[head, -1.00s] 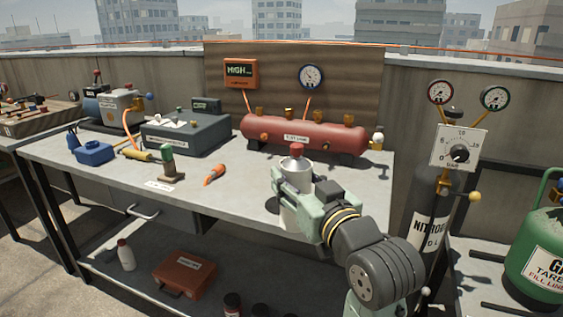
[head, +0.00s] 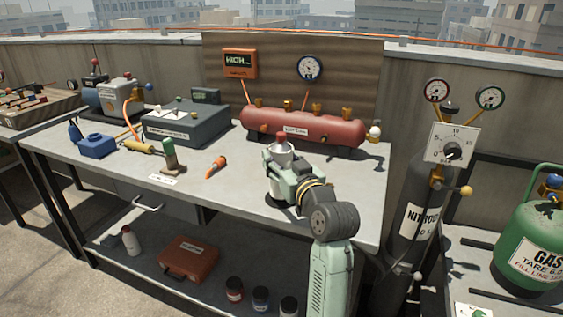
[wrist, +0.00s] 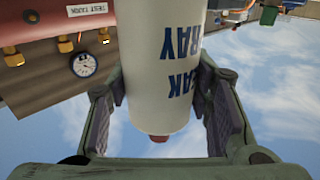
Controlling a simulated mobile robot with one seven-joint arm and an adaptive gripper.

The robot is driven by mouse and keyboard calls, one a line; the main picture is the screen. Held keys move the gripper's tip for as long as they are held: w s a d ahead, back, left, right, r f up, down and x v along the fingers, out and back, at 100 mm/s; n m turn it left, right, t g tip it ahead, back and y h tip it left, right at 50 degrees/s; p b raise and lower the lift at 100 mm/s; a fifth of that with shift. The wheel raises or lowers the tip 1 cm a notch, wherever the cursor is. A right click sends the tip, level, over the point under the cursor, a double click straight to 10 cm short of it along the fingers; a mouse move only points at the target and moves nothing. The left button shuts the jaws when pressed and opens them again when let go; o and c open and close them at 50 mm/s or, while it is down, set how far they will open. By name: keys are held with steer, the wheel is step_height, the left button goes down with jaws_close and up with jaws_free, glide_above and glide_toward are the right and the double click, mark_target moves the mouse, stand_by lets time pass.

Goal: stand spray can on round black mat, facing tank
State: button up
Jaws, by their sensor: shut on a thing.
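The white spray can (head: 281,153) with a red cap stands upright in my gripper (head: 287,175), which is shut around its body. In the wrist view the can (wrist: 163,60) shows blue lettering, upside down, between both fingers. The red tank (head: 302,128) lies on its stand behind the can; part of it also shows at the wrist view's upper left (wrist: 40,25). A dark edge of the round black mat (head: 271,200) shows below my gripper. The can's base is hidden, so I cannot tell whether it touches the mat.
A grey case (head: 186,125) is farther back. A gas cylinder (head: 412,195) stands right of the bench. The front middle benchtop is clear.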

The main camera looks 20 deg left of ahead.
steer(key=shift+f, duration=0.55)
steer(key=shift+f, duration=0.1)
steer(key=shift+f, duration=0.15)
steer(key=o, duration=1.4)
steer(key=shift+o, duration=0.2)
